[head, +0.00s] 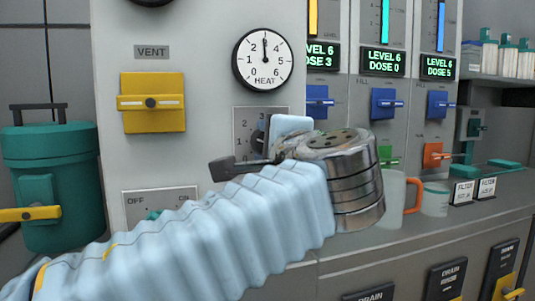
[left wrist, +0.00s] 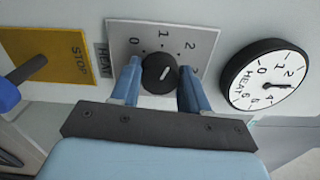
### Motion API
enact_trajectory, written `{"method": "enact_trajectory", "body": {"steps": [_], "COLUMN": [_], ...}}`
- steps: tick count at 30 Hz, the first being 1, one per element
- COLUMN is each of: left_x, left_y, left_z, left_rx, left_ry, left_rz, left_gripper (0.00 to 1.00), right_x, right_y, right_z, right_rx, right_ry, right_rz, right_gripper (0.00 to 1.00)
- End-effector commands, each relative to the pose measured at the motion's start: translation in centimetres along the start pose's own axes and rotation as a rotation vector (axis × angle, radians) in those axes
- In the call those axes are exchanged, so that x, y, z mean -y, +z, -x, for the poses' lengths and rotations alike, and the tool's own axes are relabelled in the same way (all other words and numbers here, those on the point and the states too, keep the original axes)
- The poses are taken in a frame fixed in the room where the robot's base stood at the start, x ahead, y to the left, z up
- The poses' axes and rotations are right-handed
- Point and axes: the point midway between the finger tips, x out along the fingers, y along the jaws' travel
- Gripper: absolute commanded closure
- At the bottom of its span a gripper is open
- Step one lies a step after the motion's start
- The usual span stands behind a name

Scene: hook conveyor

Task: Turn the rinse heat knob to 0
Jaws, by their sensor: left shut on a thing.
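The heat knob (left wrist: 159,73) is a round black knob on a grey dial plate (left wrist: 120,35) with numbers 0, 1, 2 and a partly hidden one. Its white mark points up and right, roughly toward the 2. My left gripper (left wrist: 158,88) has one blue finger on each side of the knob and is shut on it. In the head view the left gripper (head: 268,138) is at the plate (head: 243,124) and covers most of it. The round HEAT gauge (head: 263,60) above it has its needle straight up, near 3. The word "rinse" is not readable. My right gripper is not in view.
A yellow VENT handle (head: 152,102) sits left of the gauge. Right are level displays (head: 383,62), blue handles (head: 387,102) and an orange-handled mug (head: 391,200) on the ledge. A teal canister (head: 52,185) stands at left. A STOP plate (left wrist: 55,53) flanks the dial.

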Motion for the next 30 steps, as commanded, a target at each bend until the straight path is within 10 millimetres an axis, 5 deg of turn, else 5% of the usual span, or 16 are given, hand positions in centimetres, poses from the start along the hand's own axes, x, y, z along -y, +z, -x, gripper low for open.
{"method": "enact_trajectory", "body": {"steps": [30], "left_x": [-0.6], "left_y": [-0.2], "left_z": [0.1], "left_rx": [0.001], "left_ry": [0.004], "left_rz": [0.930], "left_gripper": [0.85], "right_x": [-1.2], "right_y": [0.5], "right_z": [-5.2], "right_rx": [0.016], "right_ry": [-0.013], "right_rz": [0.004], "right_gripper": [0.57]}}
